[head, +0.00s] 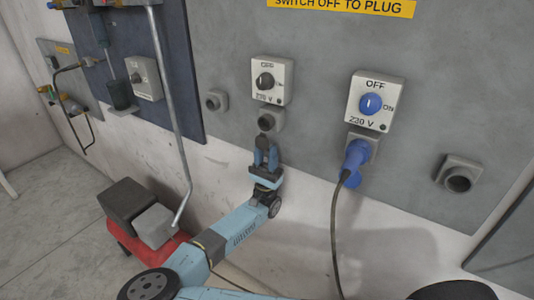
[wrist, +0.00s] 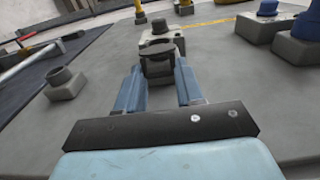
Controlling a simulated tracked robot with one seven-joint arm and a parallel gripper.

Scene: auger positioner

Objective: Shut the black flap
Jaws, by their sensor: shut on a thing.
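The black flap (wrist: 158,66) belongs to the grey socket (head: 270,121) below the switch with the black knob (head: 265,81).
To the right, a blue plug (head: 357,155) with a hanging cable sits below the blue-knob switch (head: 371,103). Open grey sockets stand at left (head: 215,100) and far right (head: 459,177). A grey bent pipe (head: 174,100) runs down at the left.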

